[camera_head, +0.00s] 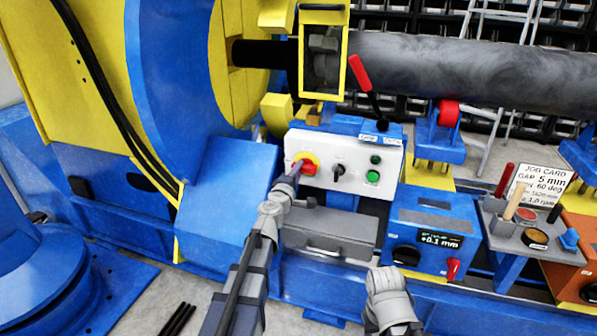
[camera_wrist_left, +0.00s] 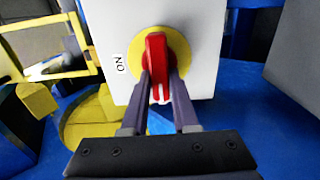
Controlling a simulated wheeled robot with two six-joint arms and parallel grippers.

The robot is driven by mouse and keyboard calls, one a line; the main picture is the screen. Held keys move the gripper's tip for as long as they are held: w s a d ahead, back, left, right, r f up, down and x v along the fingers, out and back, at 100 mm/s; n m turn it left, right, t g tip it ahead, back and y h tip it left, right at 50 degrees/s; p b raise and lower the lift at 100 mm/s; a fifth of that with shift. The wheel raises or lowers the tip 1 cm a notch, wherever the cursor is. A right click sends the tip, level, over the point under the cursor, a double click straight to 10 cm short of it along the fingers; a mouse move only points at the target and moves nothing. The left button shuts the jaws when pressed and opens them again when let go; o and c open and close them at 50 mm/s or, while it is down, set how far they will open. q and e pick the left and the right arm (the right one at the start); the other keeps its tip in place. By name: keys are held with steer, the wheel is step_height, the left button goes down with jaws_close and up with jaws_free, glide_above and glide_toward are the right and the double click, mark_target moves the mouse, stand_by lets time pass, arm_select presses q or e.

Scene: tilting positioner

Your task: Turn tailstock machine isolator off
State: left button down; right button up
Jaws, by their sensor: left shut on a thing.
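The isolator is a red handle on a yellow round plate (camera_head: 313,158), at the left end of a white control box (camera_head: 335,180). In the left wrist view the red handle (camera_wrist_left: 156,52) stands along the picture's up-down direction on its yellow plate (camera_wrist_left: 179,50), with an "ON" label (camera_wrist_left: 120,64) to its left. My left gripper (camera_head: 292,175) is shut on the red handle, one finger on each side; it also shows in the left wrist view (camera_wrist_left: 160,85).
The control box also has a black selector (camera_head: 338,171) and a green button (camera_head: 373,176). A red-handled lever (camera_head: 359,75) rises above it. A blue unit with a display (camera_head: 432,235) and a tool tray (camera_head: 520,232) stand right. A large grey pipe (camera_head: 450,70) runs behind.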

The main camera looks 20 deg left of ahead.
stand_by(0.4)
arm_select(q)
steer(key=c, duration=0.7)
jaws_free()
steer(key=s, duration=0.8)
steer(key=shift+a, duration=0.15)
steer(key=shift+w, duration=0.1)
